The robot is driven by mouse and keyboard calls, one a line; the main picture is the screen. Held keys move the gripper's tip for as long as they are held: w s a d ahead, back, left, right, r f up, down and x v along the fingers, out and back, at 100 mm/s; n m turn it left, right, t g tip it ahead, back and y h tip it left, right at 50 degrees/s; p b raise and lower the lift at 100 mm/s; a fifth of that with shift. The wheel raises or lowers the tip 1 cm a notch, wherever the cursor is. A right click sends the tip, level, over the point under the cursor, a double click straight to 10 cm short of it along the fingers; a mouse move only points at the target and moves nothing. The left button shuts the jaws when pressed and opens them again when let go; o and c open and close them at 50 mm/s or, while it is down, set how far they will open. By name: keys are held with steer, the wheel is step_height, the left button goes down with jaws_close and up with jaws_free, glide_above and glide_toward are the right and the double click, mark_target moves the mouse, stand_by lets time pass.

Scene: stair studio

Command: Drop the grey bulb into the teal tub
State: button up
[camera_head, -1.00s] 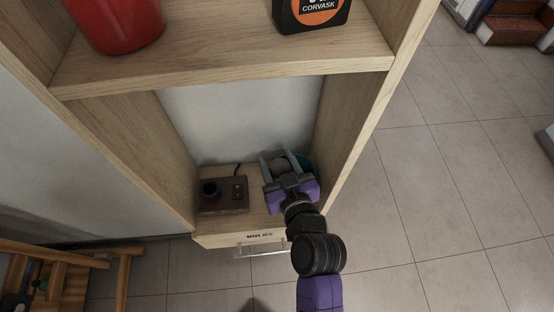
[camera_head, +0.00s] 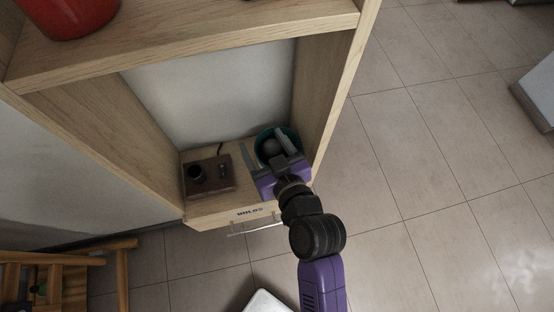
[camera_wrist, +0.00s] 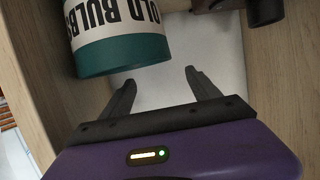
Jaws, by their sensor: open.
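The teal tub (camera_head: 291,133) stands at the right side of the low shelf compartment. In the wrist view the tub (camera_wrist: 125,56) shows a white band reading "OLD BULBS", upside down. A round grey thing, seemingly the grey bulb (camera_head: 271,147), shows inside the tub's rim, partly behind a finger. My gripper (camera_head: 262,146) is open at the tub's near left, one finger overlapping the tub in the picture. In the wrist view nothing lies between the fingers of my gripper (camera_wrist: 160,80), and the tub is beyond the left finger.
A brown box with a black socket (camera_head: 208,176) stands left of my gripper on the same shelf. Wooden side panels (camera_head: 325,85) and an upper shelf (camera_head: 190,62) enclose the compartment. A red container (camera_head: 70,12) stands on the upper shelf.

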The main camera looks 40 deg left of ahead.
steer(key=b+v, duration=0.1)
steer(key=v, duration=0.8)
steer(key=shift+b, duration=0.3)
steer(key=shift+a+r, duration=0.1)
